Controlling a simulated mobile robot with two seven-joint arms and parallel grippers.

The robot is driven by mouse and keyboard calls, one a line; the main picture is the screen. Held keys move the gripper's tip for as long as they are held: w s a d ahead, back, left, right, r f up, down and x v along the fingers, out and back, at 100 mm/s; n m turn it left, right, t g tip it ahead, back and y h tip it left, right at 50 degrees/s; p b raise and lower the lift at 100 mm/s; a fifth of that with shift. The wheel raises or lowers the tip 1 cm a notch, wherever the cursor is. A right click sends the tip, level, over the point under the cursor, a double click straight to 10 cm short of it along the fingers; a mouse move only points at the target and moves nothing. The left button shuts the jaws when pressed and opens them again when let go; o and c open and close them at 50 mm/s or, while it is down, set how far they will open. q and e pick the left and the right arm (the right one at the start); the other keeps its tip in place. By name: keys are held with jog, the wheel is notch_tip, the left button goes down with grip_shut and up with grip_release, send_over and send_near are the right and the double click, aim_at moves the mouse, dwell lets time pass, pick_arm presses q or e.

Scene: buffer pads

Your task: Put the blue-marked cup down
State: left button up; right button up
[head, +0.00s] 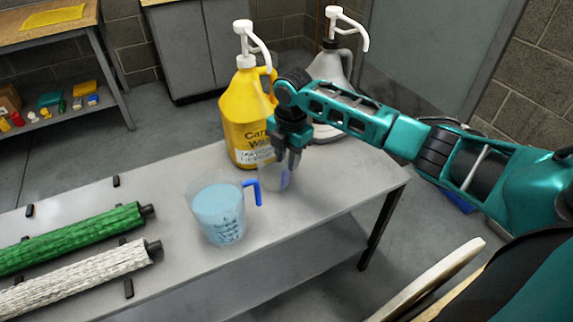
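A small clear cup with a blue mark (269,178) is at the right part of the grey table, just in front of the yellow jug. My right gripper (292,164) points down with its fingers close together at the cup's right rim, and it looks shut on the cup wall. The cup looks upright and is at or just above the table top; I cannot tell if its base touches. My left gripper is not in view.
A large measuring jug of light blue liquid (219,212), with a blue handle, stands close left of the cup. A yellow pump jug (245,115) and a grey pump jug (333,68) stand behind. Green (75,238) and white (80,278) rollers lie left. The table's right end (365,180) is clear.

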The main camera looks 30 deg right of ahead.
notch_tip(320, 180, up, 7)
jog(key=p, duration=0.1)
jog(key=shift+s, duration=0.25)
jog(key=shift+f, duration=0.15)
